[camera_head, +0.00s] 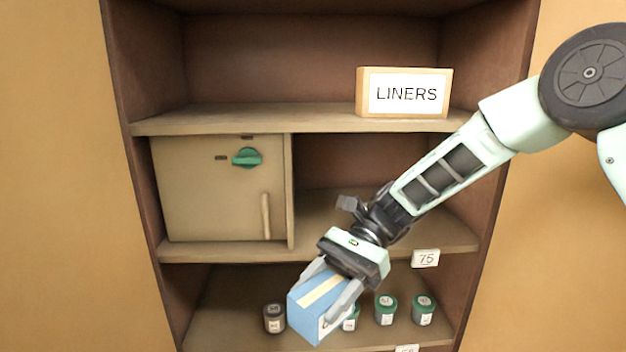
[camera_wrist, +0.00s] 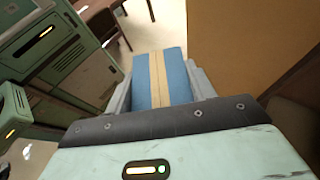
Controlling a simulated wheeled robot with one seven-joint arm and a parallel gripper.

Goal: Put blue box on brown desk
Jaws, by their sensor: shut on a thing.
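The blue box (camera_head: 310,308) has a tan stripe along it and is held between the fingers of my gripper (camera_head: 330,292), in front of the lower shelf. In the wrist view the blue box (camera_wrist: 141,80) sits between the two grey fingers of my gripper (camera_wrist: 160,85), tan stripe facing the camera. Whether the box touches the shelf cannot be told. A brown piece of furniture with thin legs (camera_wrist: 103,20) shows in part at the top of the wrist view; I cannot tell whether it is the brown desk.
Small jars, including a grey one (camera_head: 274,318) and a green-lidded one (camera_head: 423,310), stand on the lower shelf. Green cabinets (camera_wrist: 60,60) are left in the wrist view.

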